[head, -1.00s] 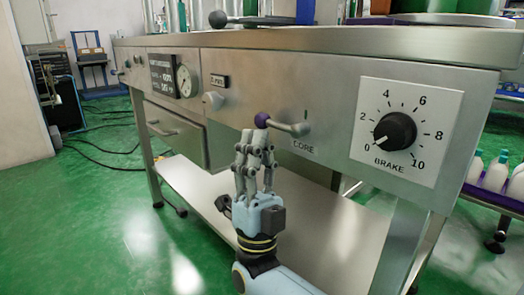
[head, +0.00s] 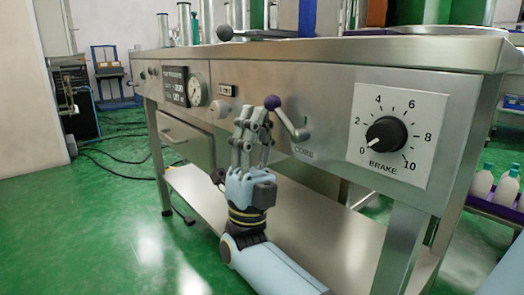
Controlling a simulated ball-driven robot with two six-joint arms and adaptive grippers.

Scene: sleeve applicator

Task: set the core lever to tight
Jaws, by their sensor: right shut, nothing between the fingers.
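My right gripper (head: 252,117) points up, shut and empty, just left of and below the lever's knob. I cannot tell whether its fingers touch the lever. No tight marking is readable. My left gripper is out of view.
A BRAKE dial (head: 386,134) near 0 sits right of the lever. A pale knob (head: 221,115) and a gauge (head: 199,90) sit left. The steel bench top (head: 330,50) overhangs above, with a lower shelf (head: 290,225) below. White bottles stand at far right.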

